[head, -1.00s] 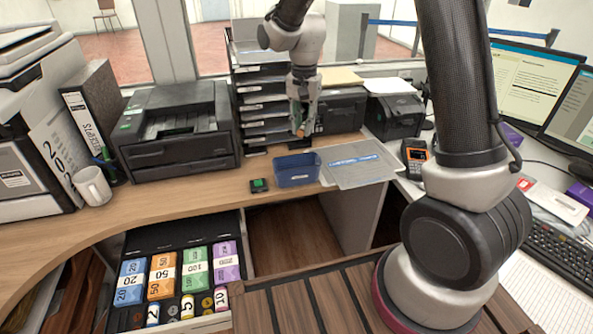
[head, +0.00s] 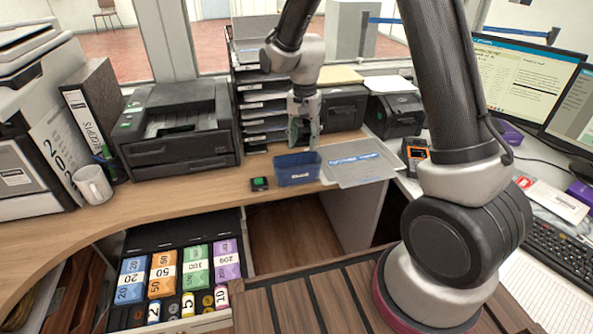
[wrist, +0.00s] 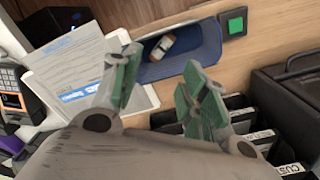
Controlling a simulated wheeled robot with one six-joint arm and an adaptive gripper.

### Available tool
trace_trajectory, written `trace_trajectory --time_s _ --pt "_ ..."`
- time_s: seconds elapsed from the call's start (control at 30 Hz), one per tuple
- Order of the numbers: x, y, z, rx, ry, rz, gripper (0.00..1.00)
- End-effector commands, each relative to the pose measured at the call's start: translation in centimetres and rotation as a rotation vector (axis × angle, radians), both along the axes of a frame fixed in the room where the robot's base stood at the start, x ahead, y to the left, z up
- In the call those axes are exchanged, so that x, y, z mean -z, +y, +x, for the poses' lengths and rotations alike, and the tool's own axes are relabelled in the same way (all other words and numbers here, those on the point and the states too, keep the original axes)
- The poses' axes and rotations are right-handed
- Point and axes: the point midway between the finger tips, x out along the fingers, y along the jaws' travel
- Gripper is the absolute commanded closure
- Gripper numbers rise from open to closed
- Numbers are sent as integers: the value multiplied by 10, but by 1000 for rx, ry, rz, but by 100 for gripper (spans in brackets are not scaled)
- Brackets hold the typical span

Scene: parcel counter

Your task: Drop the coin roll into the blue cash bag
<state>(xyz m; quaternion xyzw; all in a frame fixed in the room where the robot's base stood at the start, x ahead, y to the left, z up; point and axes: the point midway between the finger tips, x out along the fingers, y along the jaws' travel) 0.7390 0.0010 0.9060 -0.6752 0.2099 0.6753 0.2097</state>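The blue cash bag (head: 297,172) is an open blue container on the wooden counter. It also shows in the wrist view (wrist: 194,47). A small pale and brown cylinder, which looks like the coin roll (wrist: 158,46), lies inside it in the wrist view. In the head view the bag's wall hides the roll. My gripper (head: 302,141) is just above and behind the bag. In the wrist view my gripper (wrist: 165,88) has its green-padded fingers spread apart, with nothing between them.
A small device with a green top (head: 259,184) sits left of the bag, and a clipboard with papers (head: 358,166) right of it. Black stacked trays (head: 265,110) stand close behind my gripper. An open cash drawer (head: 170,240) with banknote bundles is below the counter.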

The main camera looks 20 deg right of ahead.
Motion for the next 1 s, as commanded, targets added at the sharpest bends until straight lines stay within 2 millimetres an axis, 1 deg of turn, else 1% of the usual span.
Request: trace_trajectory --time_s 0.23,0.33,0.47,0.6,0.8,0.9,1.0 --pt "-1 0 0 0 0 0 56" --pt "-8 0 0 0 -1 0 56" --pt "-31 0 1 0 -5 2 56" --pt "-64 0 1 0 -5 2 56" --pt "-102 0 1 0 -3 1 56" --pt "-113 0 1 0 -1 0 56" --pt "-119 0 0 0 -1 1 56"
